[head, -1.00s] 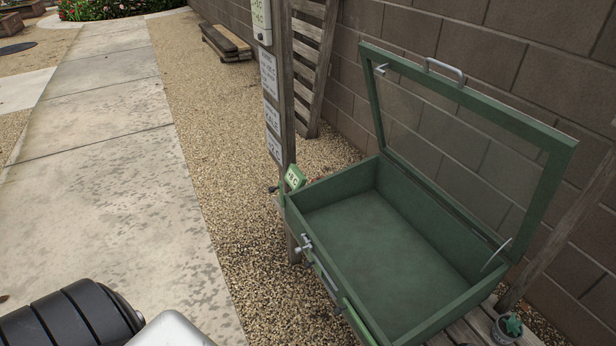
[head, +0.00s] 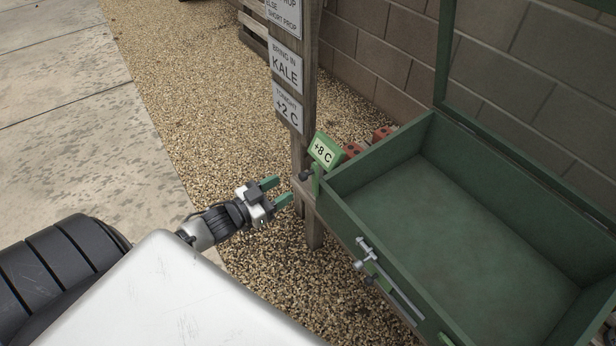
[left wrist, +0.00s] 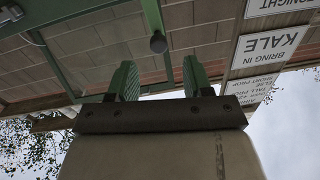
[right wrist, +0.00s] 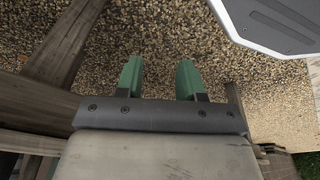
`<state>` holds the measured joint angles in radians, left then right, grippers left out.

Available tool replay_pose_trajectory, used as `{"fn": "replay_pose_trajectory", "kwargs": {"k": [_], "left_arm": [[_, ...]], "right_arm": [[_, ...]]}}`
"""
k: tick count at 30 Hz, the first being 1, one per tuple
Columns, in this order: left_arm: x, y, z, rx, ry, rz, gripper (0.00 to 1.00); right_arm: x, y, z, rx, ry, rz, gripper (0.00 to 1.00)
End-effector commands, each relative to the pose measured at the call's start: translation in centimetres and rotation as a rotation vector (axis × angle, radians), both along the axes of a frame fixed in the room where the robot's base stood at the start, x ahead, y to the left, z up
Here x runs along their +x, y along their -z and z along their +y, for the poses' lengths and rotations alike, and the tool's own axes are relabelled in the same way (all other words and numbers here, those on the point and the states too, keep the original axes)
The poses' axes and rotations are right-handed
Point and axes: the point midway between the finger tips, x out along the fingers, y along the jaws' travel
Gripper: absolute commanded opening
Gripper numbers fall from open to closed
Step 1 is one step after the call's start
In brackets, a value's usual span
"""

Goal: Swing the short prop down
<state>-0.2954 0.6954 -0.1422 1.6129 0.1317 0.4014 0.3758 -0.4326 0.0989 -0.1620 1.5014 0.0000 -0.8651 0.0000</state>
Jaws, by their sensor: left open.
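A green cold frame (head: 375,195) stands on the right with its glazed lid (head: 446,45) raised. A silver rod with a crosspiece (head: 390,280) lies along its front wall. A green bracket with a "+8 C" tag (head: 323,152) and a dark knob (head: 305,176) sits at its left corner. I cannot tell which part is the short prop. My left gripper (head: 277,191) is open and empty, just left of the knob. In the left wrist view the knob (left wrist: 158,43) hangs beyond and between the fingertips. My right gripper (right wrist: 158,78) is open and empty over gravel.
A wooden post with signs (head: 288,105) stands behind the bracket, close to my left gripper. Red objects (head: 382,133) sit behind the frame's left wall. A block wall (head: 375,60) closes the back. Gravel (head: 190,100) and a concrete path (head: 60,120) lie open on the left.

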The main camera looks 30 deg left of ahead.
Motion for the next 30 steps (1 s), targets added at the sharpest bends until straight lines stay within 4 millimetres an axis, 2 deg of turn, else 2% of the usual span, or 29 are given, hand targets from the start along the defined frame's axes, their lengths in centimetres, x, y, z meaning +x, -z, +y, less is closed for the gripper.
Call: {"fn": "replay_pose_trajectory", "kwargs": {"k": [9,15,20,27,28,30], "left_arm": [[5.7,0.0,-1.9,0.0,-0.002,-0.002,0.5],[8.0,0.0,-2.8,0.0,-0.003,0.0,0.5],[8.7,0.1,-3.0,0.001,-0.002,0.003,0.5],[8.8,0.1,-3.0,0.001,-0.002,0.003,0.5],[8.8,0.1,-3.0,0.001,-0.002,0.003,0.49],[8.8,0.1,-3.0,0.001,-0.002,0.003,0.38]], "right_arm": [[1.3,-2.3,0.2,0.002,0.003,-0.017,0.38],[1.9,-3.6,0.3,0.002,0.004,-0.024,0.38],[2.0,-4.0,0.3,0.003,0.005,-0.026,0.38],[2.1,-4.1,0.3,0.003,0.005,-0.027,0.38],[2.1,-4.1,0.3,0.003,0.005,-0.027,0.38],[2.1,-4.1,0.3,0.003,0.005,-0.027,0.38]]}}
